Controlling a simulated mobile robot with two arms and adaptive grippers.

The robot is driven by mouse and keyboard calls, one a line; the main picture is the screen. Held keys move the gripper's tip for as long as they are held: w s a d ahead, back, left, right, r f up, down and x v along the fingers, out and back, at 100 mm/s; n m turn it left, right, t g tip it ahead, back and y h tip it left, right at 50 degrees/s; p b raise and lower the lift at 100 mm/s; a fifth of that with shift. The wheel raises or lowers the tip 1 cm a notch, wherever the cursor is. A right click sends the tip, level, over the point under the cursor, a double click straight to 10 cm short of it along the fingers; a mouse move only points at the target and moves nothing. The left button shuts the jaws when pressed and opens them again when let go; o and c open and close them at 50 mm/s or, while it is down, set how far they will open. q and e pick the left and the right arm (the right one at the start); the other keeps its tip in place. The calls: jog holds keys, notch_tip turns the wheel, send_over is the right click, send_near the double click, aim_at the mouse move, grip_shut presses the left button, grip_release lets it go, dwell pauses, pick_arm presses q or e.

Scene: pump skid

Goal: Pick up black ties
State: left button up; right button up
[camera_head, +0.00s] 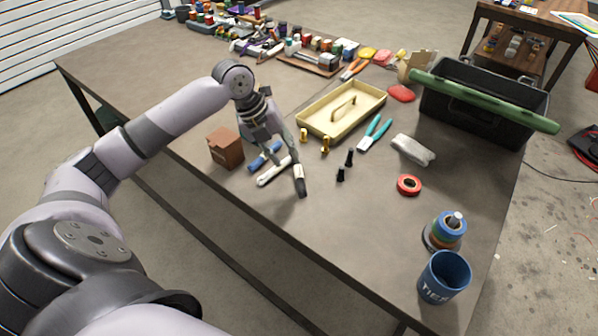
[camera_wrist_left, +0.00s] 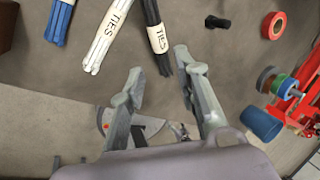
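The black ties (camera_head: 302,188) are a slim bundle with a white band, lying near the table's front edge in the head view. In the left wrist view the black ties (camera_wrist_left: 151,13) carry a white "TIES" label, and their lower end points between my fingers. My left gripper (camera_head: 281,157) is above the bundles; in the left wrist view its fingers (camera_wrist_left: 160,65) are apart with nothing clearly gripped. The white ties (camera_head: 273,172) and blue ties (camera_head: 264,156) lie to the left of the black ones. My right gripper is not in view.
A brown box (camera_head: 226,148) stands left of the bundles. A cream tray (camera_head: 318,124), brass pieces, small black pieces (camera_head: 341,174), teal-handled pliers (camera_head: 375,134), red tape (camera_head: 409,185) and a blue cup (camera_head: 444,277) are around. The table front right of the black ties is clear.

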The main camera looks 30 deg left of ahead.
aim_at(298, 176)
pick_arm(q)
jog(key=x, duration=0.3)
jog(key=shift+w, duration=0.1)
jog(key=shift+d+f, duration=0.1)
jog(key=shift+f, duration=0.1)
jog(key=p+x, duration=0.1)
jog(key=x, duration=0.2)
jog(key=shift+d+f, duration=0.15)
jog(key=shift+f, duration=0.2)
jog(key=shift+w+d+f, duration=0.15)
jog(key=shift+f, duration=0.4)
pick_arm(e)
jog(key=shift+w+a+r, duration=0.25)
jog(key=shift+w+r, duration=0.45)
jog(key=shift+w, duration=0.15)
pick_arm(q)
jog(key=shift+c, duration=0.5)
grip_shut()
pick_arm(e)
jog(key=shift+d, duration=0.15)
